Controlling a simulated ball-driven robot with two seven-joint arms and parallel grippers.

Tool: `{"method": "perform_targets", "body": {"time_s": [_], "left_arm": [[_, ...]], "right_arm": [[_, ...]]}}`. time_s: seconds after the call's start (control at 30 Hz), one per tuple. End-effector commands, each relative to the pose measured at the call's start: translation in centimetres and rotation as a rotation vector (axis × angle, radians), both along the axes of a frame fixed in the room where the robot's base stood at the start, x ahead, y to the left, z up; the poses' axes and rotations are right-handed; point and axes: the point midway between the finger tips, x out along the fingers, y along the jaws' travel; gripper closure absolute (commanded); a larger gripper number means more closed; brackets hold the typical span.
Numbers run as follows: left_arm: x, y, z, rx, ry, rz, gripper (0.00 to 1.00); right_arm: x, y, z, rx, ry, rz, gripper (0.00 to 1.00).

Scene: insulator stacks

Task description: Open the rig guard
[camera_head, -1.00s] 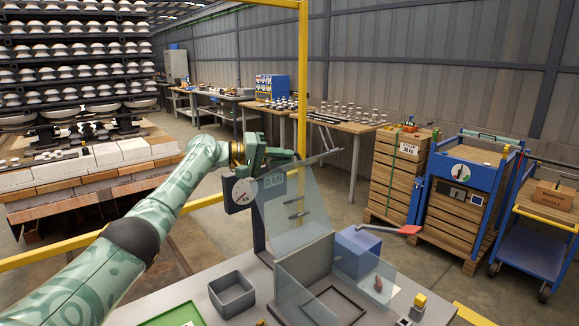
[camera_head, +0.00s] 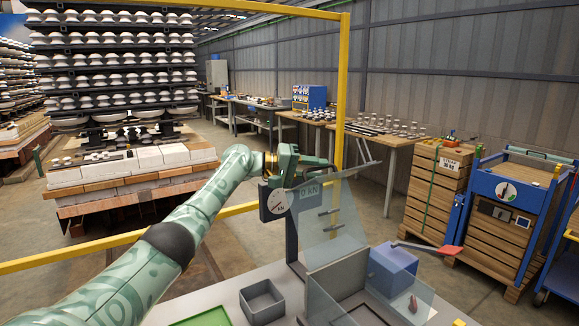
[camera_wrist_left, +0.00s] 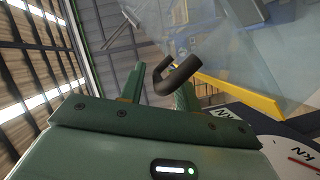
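The test rig stands on the grey bench, with a round kN gauge (camera_head: 277,201) on a dark post. Its guard, a clear tilted panel (camera_head: 325,215), hangs in front of the post. My left gripper (camera_head: 318,164) is at the panel's top edge, beside the gauge. In the left wrist view my two green fingers (camera_wrist_left: 160,88) are apart. A dark bent handle (camera_wrist_left: 180,76) shows at the fingertips, partly between them; I cannot tell whether they touch it. The clear panel (camera_wrist_left: 220,50) lies beyond it. My right gripper is out of view.
A grey open bin (camera_head: 262,301) and a green tray (camera_head: 205,318) sit on the bench. A blue box (camera_head: 392,268) and a red-ended lever (camera_head: 440,248) are at the right. A yellow frame post (camera_head: 341,90) rises behind the rig.

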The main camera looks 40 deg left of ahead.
Motion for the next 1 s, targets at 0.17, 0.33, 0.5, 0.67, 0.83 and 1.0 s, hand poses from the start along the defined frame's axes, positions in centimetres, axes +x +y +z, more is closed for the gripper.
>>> {"method": "perform_targets", "body": {"time_s": [0.17, 0.33, 0.5, 0.67, 0.83, 1.0], "left_arm": [[-3.3, 2.9, 0.9, 0.005, 0.000, 0.004, 0.67], [-6.8, 6.0, 1.5, 0.004, 0.002, 0.003, 0.67], [-9.5, 8.3, 2.0, 0.005, 0.002, 0.002, 0.67], [-10.9, 9.5, 2.2, 0.003, 0.003, 0.001, 0.67], [-11.3, 9.8, 2.3, 0.001, 0.002, 0.000, 0.67], [-11.2, 9.8, 2.3, 0.001, 0.002, 0.000, 0.67]], "right_arm": [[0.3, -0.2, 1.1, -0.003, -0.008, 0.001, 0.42], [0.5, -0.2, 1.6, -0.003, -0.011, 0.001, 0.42], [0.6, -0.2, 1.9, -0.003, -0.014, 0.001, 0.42], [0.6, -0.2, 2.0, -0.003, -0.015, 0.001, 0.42], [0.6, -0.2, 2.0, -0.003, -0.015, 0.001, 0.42], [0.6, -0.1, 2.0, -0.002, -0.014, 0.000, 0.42]]}}
